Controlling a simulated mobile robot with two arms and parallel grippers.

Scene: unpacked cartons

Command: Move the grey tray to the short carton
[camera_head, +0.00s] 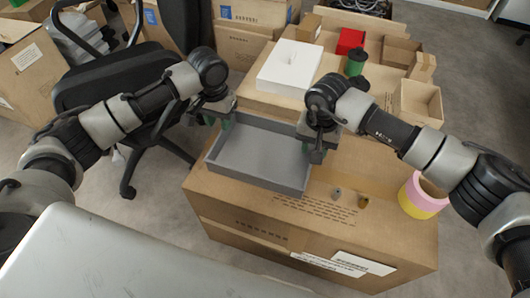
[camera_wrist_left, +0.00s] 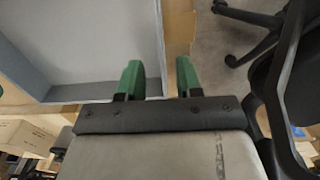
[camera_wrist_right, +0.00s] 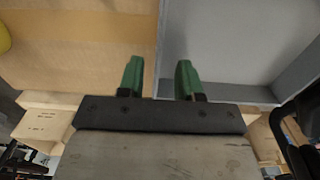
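The grey tray (camera_head: 262,154) lies empty on top of a brown carton (camera_head: 225,192) in the head view. My left gripper (camera_head: 226,122) is at the tray's left wall; in the left wrist view its green fingers (camera_wrist_left: 161,80) are apart, one on each side of the wall. My right gripper (camera_head: 312,150) is at the tray's right wall; in the right wrist view its fingers (camera_wrist_right: 159,80) are apart, with the wall between them. A second carton (camera_head: 262,98) stands directly behind. I cannot tell which carton is the short one.
The rear carton bears a white box (camera_head: 290,66), a red box (camera_head: 350,41), a green cylinder (camera_head: 356,62) and small open boxes (camera_head: 418,102). A pink and yellow roll (camera_head: 422,196) and two small pieces (camera_head: 337,193) lie right of the tray. A black chair (camera_head: 110,75) stands left.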

